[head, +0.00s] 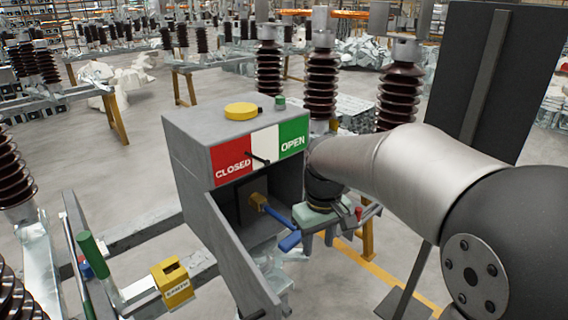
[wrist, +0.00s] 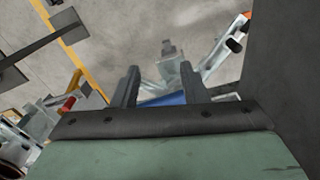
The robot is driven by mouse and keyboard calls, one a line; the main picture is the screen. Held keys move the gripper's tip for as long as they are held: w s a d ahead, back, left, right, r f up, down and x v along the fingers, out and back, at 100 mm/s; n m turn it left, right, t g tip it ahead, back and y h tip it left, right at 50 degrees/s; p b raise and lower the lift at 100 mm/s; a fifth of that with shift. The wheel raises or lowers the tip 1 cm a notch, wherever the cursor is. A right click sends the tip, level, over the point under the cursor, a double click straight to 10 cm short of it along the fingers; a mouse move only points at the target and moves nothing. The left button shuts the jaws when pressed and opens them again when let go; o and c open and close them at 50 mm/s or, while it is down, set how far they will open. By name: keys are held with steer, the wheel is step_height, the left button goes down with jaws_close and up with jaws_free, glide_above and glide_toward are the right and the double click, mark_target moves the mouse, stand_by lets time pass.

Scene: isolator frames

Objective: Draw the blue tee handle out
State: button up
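The blue tee handle (head: 289,241) sticks out of the open front of the grey box (head: 190,150).
The box carries a red, white and green CLOSED/OPEN plate (head: 262,149) with a dark pointer, and a yellow round cap (head: 241,111) on top. Its door (head: 240,262) hangs open at the front left. A yellow padlock-like block (head: 173,283) and a green-gripped rod (head: 95,258) stand lower left.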

mark_target(285, 219)
steer(key=w+a+r+n+p, duration=0.1)
steer(key=w+a, duration=0.1)
steer(key=w, duration=0.1)
steer(key=w+a+r+n+p, duration=0.1)
steer(key=w+a+r, duration=0.1)
steer(key=w, duration=0.2)
steer(key=w+a+r+n+p, duration=0.1)
steer(key=w+a+r, duration=0.1)
steer(key=w+a, duration=0.1)
steer(key=shift+w+a+n+p, duration=0.1)
steer(key=shift+w+n+p, duration=0.25)
steer(key=shift+w, duration=0.4)
steer(key=shift+w+a+f, duration=0.1)
steer(key=shift+w+a, duration=0.05)
step_height(285, 219, down, 8)
steer(key=b, duration=0.6)
jaws_close()
steer(key=shift+s+d+b, duration=1.4)
steer(key=shift+s+d, duration=1)
steer(key=shift+s, duration=0.25)
